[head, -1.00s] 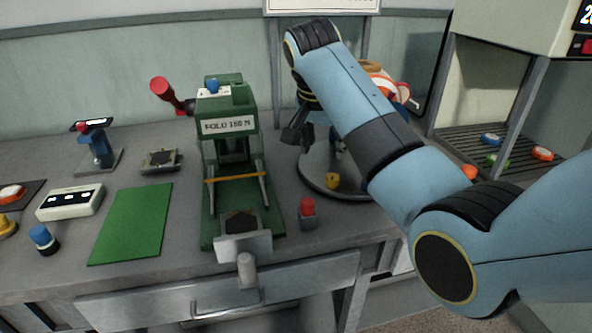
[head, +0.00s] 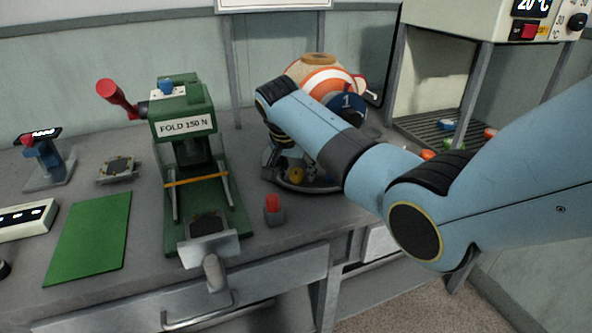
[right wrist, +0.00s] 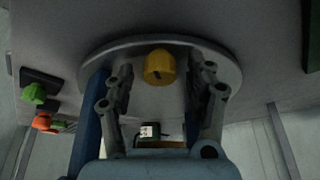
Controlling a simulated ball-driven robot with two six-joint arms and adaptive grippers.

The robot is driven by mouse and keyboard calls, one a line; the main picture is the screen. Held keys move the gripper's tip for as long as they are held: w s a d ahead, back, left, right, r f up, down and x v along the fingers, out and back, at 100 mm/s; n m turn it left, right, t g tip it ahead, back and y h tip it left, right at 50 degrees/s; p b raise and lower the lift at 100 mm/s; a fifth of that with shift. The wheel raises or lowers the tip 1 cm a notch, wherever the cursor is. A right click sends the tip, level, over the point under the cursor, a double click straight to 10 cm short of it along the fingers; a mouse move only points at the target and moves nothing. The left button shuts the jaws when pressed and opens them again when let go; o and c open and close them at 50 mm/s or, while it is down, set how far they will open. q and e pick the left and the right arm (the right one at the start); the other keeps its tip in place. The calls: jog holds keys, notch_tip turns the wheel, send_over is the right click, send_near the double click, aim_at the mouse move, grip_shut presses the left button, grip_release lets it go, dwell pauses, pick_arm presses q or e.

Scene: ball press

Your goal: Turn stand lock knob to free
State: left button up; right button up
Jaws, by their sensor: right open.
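The yellow knob (head: 297,174) sits on the round metal base plate (head: 318,188) of the ball stand, right of the green press. In the right wrist view the yellow knob (right wrist: 159,67) shows whole on the grey disc (right wrist: 222,60), with a dark mark on its left side. My right gripper (head: 283,160) is low over the plate, beside the knob in the head view. In the right wrist view its open fingers (right wrist: 161,78) stand left and right of the knob with a gap on each side. My left gripper is not in view.
An orange and white ball (head: 325,82) stands behind my right arm, with a blue disc marked 1 (head: 346,104). The green press (head: 190,130) and a red button (head: 273,205) stand to the left. A rack (head: 418,130) with coloured pieces is at the right.

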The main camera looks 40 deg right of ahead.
grip_shut()
jog(key=shift+r+n+p, duration=0.15)
jog(key=shift+n+p, duration=0.15)
jog(key=shift+p, duration=0.35)
jog(key=n+t+p, duration=0.1)
jog(key=n+p, duration=0.1)
jog(key=p, duration=0.1)
jog(key=shift+r+n+y, duration=0.1)
jog(key=shift+n+y, duration=0.2)
jog(key=shift+y, duration=0.1)
jog(key=shift+n+t+y+p, duration=0.3)
jog(key=shift+n+y+p, duration=0.1)
jog(key=shift+n+p, duration=0.9)
jog(key=shift+f, duration=0.2)
grip_release()
